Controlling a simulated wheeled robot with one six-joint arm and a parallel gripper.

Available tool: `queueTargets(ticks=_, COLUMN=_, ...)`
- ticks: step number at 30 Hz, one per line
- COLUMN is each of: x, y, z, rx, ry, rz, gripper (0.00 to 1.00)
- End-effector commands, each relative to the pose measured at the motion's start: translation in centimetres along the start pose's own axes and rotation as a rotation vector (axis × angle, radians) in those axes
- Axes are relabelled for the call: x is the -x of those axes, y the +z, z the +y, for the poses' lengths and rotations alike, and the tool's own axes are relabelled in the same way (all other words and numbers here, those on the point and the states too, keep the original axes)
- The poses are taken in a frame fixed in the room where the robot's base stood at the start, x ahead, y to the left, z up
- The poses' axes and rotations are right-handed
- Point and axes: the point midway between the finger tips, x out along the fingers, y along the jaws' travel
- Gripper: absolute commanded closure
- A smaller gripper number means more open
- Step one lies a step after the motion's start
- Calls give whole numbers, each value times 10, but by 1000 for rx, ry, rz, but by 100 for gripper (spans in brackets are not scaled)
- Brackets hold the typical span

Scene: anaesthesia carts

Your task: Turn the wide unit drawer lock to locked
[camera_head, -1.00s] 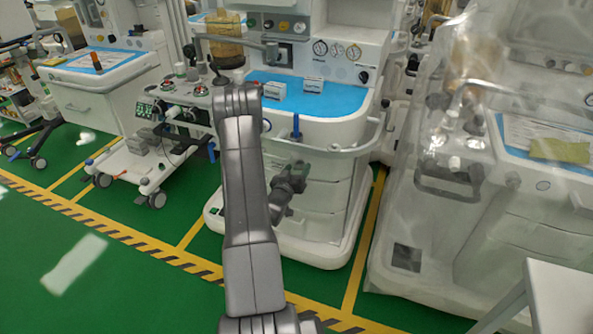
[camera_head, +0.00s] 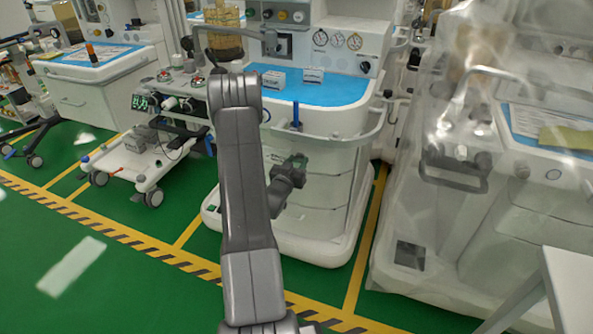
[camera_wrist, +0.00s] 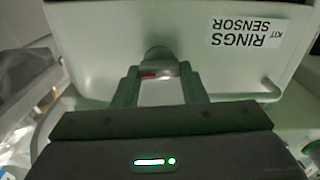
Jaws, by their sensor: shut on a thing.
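The wide unit (camera_head: 325,215) is the white cart with a blue top in the middle of the head view, its drawers stacked below a rail. My gripper (camera_head: 299,160) is at its upper drawer front. In the wrist view, the fingers of my gripper (camera_wrist: 160,78) are shut on a small grey lock knob (camera_wrist: 159,56) with a red mark beside it. The knob sits on the drawer front (camera_wrist: 105,45), left of an upside-down label reading "SENSOR KIT RINGS" (camera_wrist: 248,32). My fingers partly hide the knob, and I cannot tell its turn position.
A rail (camera_head: 345,142) runs around the unit above my gripper, with a blue-handled item (camera_head: 296,115) on it. A plastic-covered cart (camera_head: 440,200) stands close on the right. A wheeled trolley (camera_head: 130,165) is on the left. Green floor is open in front.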

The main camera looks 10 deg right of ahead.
Motion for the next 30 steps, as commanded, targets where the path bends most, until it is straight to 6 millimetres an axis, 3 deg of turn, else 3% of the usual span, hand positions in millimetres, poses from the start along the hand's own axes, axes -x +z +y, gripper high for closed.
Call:
queueTargets(ticks=17, x=0, y=-1, z=0, rx=-97, ry=0, rz=0, gripper=85)
queueTargets(ticks=18, x=0, y=-1, z=0, rx=-97, ry=-1, rz=0, gripper=58)
queueTargets(ticks=21, x=0, y=-1, z=0, rx=-97, ry=0, rz=0, gripper=40)
queueTargets(ticks=30, x=1, y=0, z=0, rx=-95, ry=-1, rz=0, gripper=40)
